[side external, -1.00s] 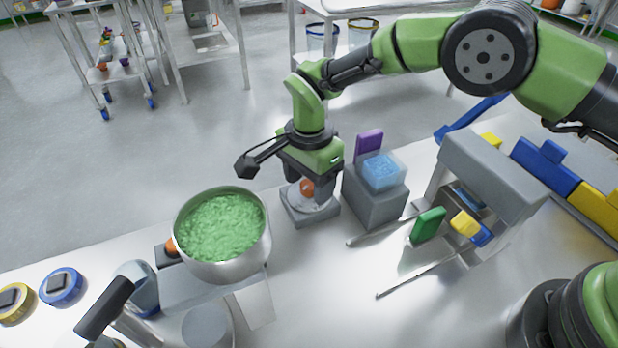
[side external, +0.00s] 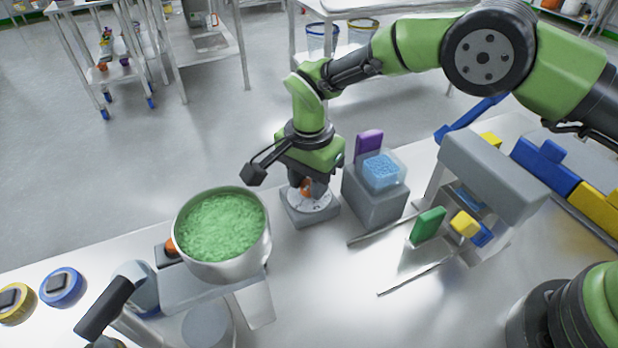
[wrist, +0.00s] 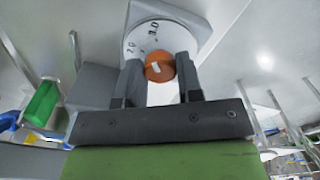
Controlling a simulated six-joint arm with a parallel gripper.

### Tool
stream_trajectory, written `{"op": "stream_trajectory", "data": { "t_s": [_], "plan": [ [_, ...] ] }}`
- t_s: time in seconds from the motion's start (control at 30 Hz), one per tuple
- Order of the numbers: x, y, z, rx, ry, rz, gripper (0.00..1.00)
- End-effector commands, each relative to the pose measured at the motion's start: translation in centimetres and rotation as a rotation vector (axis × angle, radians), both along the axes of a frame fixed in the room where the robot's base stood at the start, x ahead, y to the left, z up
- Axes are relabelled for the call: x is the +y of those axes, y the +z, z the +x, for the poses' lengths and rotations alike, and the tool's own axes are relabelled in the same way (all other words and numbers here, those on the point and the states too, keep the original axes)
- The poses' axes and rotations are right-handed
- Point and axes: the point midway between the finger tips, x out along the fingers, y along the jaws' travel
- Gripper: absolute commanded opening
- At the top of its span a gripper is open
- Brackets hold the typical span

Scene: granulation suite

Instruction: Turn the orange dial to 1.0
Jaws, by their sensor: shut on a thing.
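The orange dial (side external: 306,186) sits on a pale round scale plate (side external: 312,203) on top of a grey base box. My gripper (side external: 308,188) points down over it with its fingers shut on the dial. In the wrist view the two dark fingers (wrist: 160,78) stand on either side of the orange dial (wrist: 157,66), which carries a white pointer mark. The scale (wrist: 135,38) shows 2.0 and 3.0 near its upper left edge. The rest of the scale is hidden by my fingers or too small to read.
A steel bowl of green granules (side external: 218,228) stands close to the left of the dial. A grey block with a blue-filled clear box (side external: 381,172) and a purple piece (side external: 369,143) stands just right. A grey press-like frame (side external: 490,175) stands farther right.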

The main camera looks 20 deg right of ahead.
Motion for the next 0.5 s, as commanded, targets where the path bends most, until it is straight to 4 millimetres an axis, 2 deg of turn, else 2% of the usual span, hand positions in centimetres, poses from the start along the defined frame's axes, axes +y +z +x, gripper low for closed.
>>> {"op": "stream_trajectory", "data": {
  "t_s": [0.5],
  "plan": [
    [0.00, 0.05, -0.04, 0.001, 0.475, 0.001, 0.10]
  ]
}}
